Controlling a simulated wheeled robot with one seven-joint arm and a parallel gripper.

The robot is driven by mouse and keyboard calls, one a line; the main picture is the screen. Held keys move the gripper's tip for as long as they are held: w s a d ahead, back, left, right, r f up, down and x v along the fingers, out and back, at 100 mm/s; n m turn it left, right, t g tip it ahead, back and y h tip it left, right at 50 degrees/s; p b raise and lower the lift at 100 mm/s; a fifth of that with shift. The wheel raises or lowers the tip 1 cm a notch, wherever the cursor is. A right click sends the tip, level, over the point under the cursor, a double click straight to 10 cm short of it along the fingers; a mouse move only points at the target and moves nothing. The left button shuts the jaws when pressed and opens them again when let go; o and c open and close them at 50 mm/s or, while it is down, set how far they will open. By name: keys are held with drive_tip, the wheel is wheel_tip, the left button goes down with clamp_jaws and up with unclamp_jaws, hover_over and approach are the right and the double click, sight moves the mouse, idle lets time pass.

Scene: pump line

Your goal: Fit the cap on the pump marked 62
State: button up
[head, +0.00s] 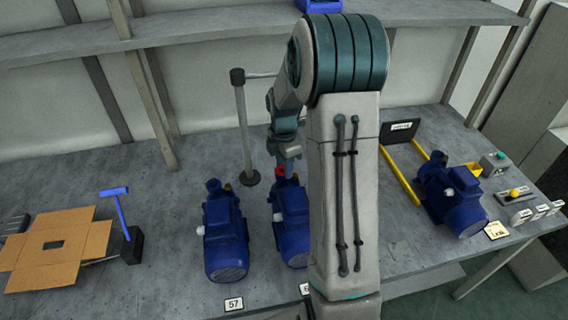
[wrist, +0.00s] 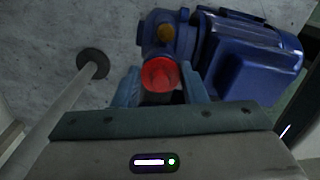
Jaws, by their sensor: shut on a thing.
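My gripper (head: 285,162) is shut on a red cap (wrist: 160,74), which sits between its two fingers in the wrist view. The cap also shows as a small red spot in the head view (head: 280,172). It is at the top end of the blue middle pump (head: 291,222); I cannot tell whether it touches the port. The same pump lies beyond the cap in the wrist view (wrist: 255,55), with a brass-coloured fitting above the cap. Its number plate (head: 306,289) is mostly hidden by my arm; only a 6 shows.
Another blue pump (head: 224,232) with plate 57 (head: 234,304) stands left. A third pump (head: 450,194) is right, by a yellow frame (head: 402,177) and a note (head: 496,230). A grey post (head: 243,130) stands behind the gripper. An open carton (head: 58,246) lies far left.

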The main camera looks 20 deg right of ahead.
drive_tip(key=shift+f, duration=0.3)
drive_tip(key=o, duration=1)
drive_tip(key=shift+r, duration=0.1)
drive_tip(key=shift+r+p, duration=2)
drive_tip(key=shift+r, duration=0.95)
wheel_tip(320, 180, up, 14)
drive_tip(key=b, duration=0.2)
drive_tip(key=shift+w, duration=0.15)
drive_tip(key=shift+f, duration=0.1)
